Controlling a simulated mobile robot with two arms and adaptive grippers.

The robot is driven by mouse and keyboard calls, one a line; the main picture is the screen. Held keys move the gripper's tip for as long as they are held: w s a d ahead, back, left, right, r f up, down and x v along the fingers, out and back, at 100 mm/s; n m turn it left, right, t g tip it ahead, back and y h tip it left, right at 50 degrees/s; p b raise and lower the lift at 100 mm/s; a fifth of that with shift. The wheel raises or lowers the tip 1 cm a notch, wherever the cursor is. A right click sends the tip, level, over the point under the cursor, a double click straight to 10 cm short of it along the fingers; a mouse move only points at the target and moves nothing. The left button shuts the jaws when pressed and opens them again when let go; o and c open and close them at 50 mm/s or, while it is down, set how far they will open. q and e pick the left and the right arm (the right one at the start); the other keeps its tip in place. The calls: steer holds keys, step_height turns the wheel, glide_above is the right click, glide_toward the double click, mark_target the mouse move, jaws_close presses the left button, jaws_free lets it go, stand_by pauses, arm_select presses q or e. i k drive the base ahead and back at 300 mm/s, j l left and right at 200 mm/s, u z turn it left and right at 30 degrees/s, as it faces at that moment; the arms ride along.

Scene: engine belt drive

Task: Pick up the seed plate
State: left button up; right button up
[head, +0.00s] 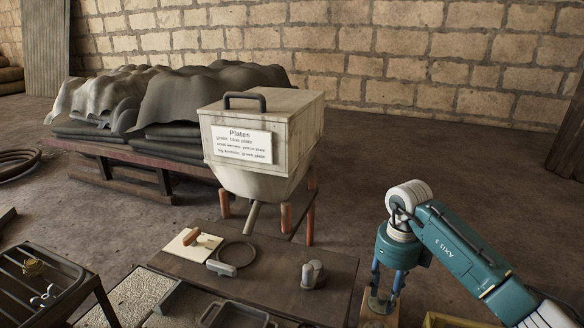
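No plate that I can make out as the seed plate shows in the head view. A sign (239,145) headed "Plates" is on the front of a cream hopper box (300,118) and matches blue, yellow and green plates to kinds of seed. My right gripper (383,304) points down at the lower right, beside the dark work table. Its two fingers stand apart, with no held thing visible between them. Their tips are close to a small wooden piece (378,321); I cannot tell whether they touch it. My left gripper is out of view.
The dark table (300,262) holds a cream square with an orange-brown handle (192,238), a dark ring (238,252) and small grey cylinders (312,274). A dark tray (235,315) is at the bottom. A yellow-edged container (445,321) is at the lower right.

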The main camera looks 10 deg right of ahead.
mark_target(378, 305)
steer(key=k, duration=1)
